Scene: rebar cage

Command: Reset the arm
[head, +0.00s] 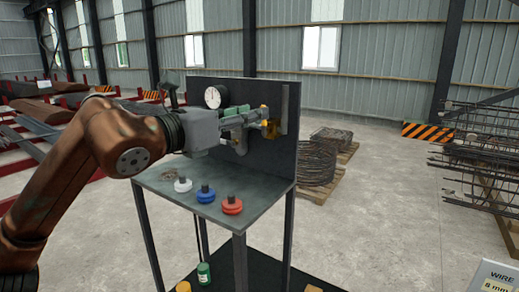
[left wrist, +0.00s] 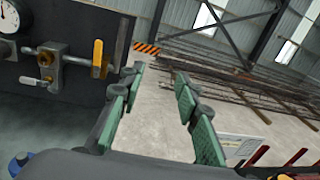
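My left arm (head: 95,160) reaches in from the left over a small metal workbench (head: 225,218). My left gripper (head: 255,120) is in front of the bench's dark back panel (head: 262,82), near a yellow valve handle (head: 264,110) that it partly hides. In the left wrist view the gripper (left wrist: 160,95) has its green-padded fingers wide apart with only floor showing between them. The yellow handle (left wrist: 98,58) is outside the fingers, to the left of the left one. My right gripper is not in view.
A gauge (head: 213,97) is on the panel. White (head: 183,184), blue (head: 206,194) and red (head: 232,205) round pieces stand on the benchtop. Wire coils (head: 318,160) are behind the bench, and a rebar cage (head: 480,150) is at right. Floor between is clear.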

